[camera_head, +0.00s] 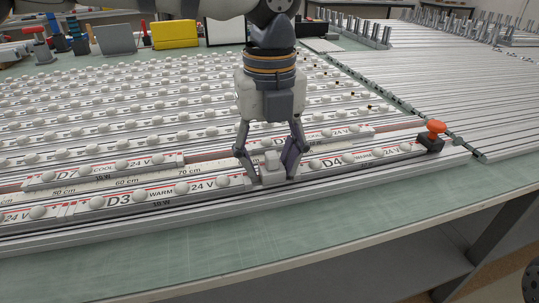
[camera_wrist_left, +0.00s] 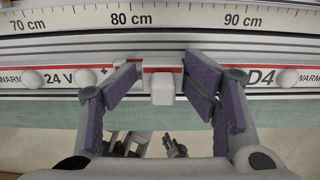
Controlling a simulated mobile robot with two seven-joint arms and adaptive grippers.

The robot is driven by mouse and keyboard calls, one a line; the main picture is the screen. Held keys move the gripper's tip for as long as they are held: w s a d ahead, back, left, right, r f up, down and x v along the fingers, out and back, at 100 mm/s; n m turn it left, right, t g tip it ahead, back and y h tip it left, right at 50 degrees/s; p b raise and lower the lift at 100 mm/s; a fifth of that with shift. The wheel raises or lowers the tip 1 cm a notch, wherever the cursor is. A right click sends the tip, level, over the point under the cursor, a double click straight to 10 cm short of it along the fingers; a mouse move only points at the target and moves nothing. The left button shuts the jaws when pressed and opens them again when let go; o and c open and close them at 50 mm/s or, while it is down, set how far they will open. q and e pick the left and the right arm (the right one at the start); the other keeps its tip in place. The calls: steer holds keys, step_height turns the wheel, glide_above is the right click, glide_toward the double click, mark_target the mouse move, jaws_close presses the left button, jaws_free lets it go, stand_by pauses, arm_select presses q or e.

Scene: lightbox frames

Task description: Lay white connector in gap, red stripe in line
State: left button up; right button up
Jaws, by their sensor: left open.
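The white connector (camera_wrist_left: 163,88) lies in the gap between the D3 strip (camera_head: 150,195) and the D4 strip (camera_head: 355,160) on the front rail. In the head view the connector (camera_head: 272,162) shows between my fingers. In the wrist view its red stripe runs crosswise, about level with the red lines on the neighbouring strips; a small offset is hard to judge. My left gripper (camera_head: 270,173) points down with its fingers open on either side of the connector. The fingers also show in the wrist view (camera_wrist_left: 163,82), apart from its raised block.
A ruler (camera_wrist_left: 170,19) runs behind the strip. More rows of strips with white domes fill the table behind. An orange-red knob on a dark clamp (camera_head: 435,130) stands at the rail's right end. The green table front (camera_head: 250,235) is clear.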

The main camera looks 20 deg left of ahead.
mark_target(270, 152)
arm_select(q)
steer(key=shift+f, duration=0.15)
step_height(270, 152, up, 14)
steer(key=p, duration=0.1)
steer(key=shift+f, duration=0.25)
arm_select(e)
steer(key=shift+w+r+t, duration=0.3)
steer(key=shift+w+r, duration=0.4)
steer(key=shift+r, duration=0.05)
